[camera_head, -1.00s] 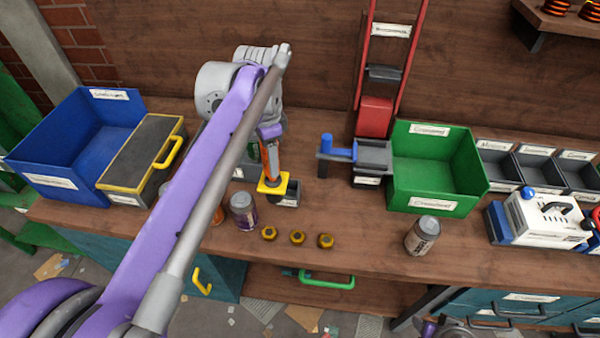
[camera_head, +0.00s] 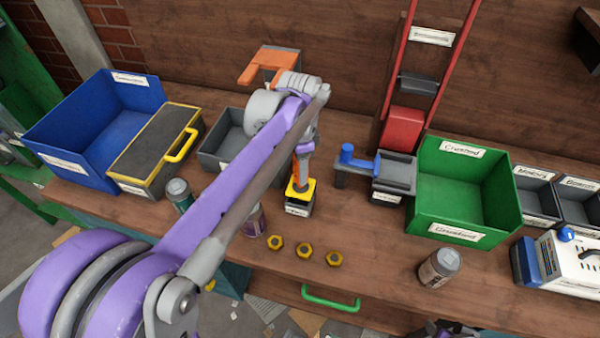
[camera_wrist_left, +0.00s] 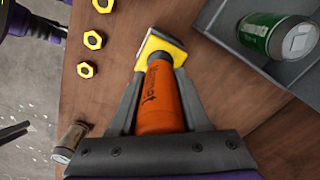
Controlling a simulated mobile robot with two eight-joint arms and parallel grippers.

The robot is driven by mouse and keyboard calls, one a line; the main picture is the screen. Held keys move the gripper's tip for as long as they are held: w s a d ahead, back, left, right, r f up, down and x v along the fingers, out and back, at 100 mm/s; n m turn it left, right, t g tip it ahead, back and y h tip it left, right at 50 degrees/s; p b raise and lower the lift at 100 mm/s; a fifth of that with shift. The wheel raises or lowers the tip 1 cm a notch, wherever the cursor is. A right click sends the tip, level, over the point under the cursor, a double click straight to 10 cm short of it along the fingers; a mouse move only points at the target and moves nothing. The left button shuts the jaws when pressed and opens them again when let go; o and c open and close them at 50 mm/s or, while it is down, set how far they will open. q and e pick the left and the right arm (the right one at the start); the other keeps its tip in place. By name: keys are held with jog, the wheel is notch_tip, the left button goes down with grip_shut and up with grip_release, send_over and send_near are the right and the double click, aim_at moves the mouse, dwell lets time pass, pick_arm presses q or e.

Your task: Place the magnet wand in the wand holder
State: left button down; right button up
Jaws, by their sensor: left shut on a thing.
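The magnet wand has an orange handle (camera_wrist_left: 162,100) and a yellow square head (camera_head: 301,190). My left gripper (camera_head: 303,152) is shut on the handle and holds the wand roughly upright, head down.
Several yellow nuts (camera_head: 304,250) lie in front of the box. Cans stand nearby, one by my left arm (camera_head: 253,220), another further right (camera_head: 438,267). A grey tray (camera_head: 212,152) holding a green can (camera_wrist_left: 265,35) is behind left. A blue-handled clamp-like fixture (camera_head: 350,158) and green bin (camera_head: 462,187) are right.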

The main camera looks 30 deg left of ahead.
pick_arm(q)
jog(key=shift+f, duration=0.8)
jog(key=shift+s+d+f+b, duration=0.15)
jog(key=shift+f+b, duration=0.2)
jog(key=shift+f, duration=0.25)
jog(key=shift+c, duration=1.9)
grip_release()
notch_tip(320, 180, up, 13)
jog(key=shift+r+p, duration=0.15)
jog(key=shift+p, duration=0.8)
